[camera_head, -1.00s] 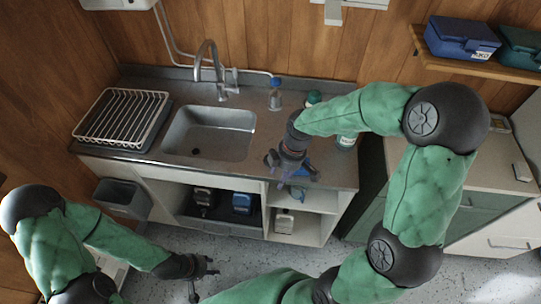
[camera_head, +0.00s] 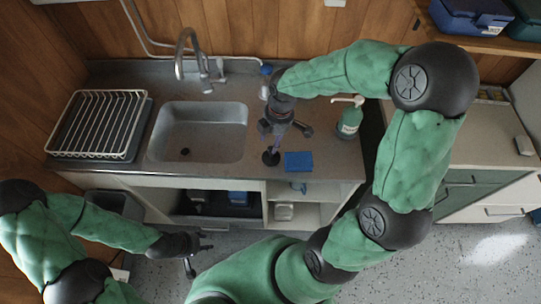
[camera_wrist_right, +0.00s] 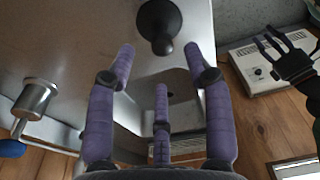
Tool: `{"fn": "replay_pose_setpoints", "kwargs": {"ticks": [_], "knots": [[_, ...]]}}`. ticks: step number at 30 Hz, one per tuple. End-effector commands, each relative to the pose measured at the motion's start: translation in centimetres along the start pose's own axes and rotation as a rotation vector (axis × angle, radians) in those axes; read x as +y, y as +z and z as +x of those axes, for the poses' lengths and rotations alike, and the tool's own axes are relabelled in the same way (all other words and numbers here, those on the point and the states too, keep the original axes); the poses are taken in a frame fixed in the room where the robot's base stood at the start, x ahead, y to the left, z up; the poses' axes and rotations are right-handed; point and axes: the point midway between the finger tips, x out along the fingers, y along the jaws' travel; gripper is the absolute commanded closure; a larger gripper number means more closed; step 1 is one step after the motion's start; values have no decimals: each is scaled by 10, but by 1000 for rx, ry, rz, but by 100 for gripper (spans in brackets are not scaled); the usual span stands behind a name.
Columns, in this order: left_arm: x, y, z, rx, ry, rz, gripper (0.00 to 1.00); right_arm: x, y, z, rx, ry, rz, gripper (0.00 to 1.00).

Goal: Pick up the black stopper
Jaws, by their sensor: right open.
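The black stopper (camera_head: 270,157) stands on the countertop near its front edge, right of the sink (camera_head: 198,132). It has a round flat base and a knob, clear in the right wrist view (camera_wrist_right: 160,22). My right gripper (camera_head: 285,133) is open and empty above the countertop, just behind the stopper in the head view. In the wrist view its purple fingers (camera_wrist_right: 160,62) are spread, with the stopper beyond the tips and apart from them. My left gripper (camera_head: 203,242) is low in front of the cabinet; its fingers look spread and empty in the wrist view (camera_wrist_right: 288,55).
A blue sponge (camera_head: 299,161) lies right of the stopper. A green pump bottle (camera_head: 349,118) stands further right, and a blue-capped bottle (camera_head: 265,83) behind my right gripper. The tap (camera_head: 201,68) rises behind the sink. A dish rack (camera_head: 97,123) stands at left.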

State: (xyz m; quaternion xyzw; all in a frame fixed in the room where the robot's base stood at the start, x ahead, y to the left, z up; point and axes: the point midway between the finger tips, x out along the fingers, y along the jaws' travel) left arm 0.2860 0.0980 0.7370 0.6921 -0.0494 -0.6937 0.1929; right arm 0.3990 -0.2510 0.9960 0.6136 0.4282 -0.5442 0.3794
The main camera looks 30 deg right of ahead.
Motion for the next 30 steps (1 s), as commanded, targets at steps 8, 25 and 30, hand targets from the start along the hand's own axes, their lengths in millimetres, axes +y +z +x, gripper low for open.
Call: {"fn": "replay_pose_setpoints", "kwargs": {"ticks": [8,25,30], "knots": [[-2,-1,5,1,0,0,60,-2,0,16,0,-2,1,48],[-6,-1,18,1,0,0,60,-3,0,58,1,1,1,48],[-6,-1,18,1,0,0,60,-3,0,58,1,1,1,96]]}}
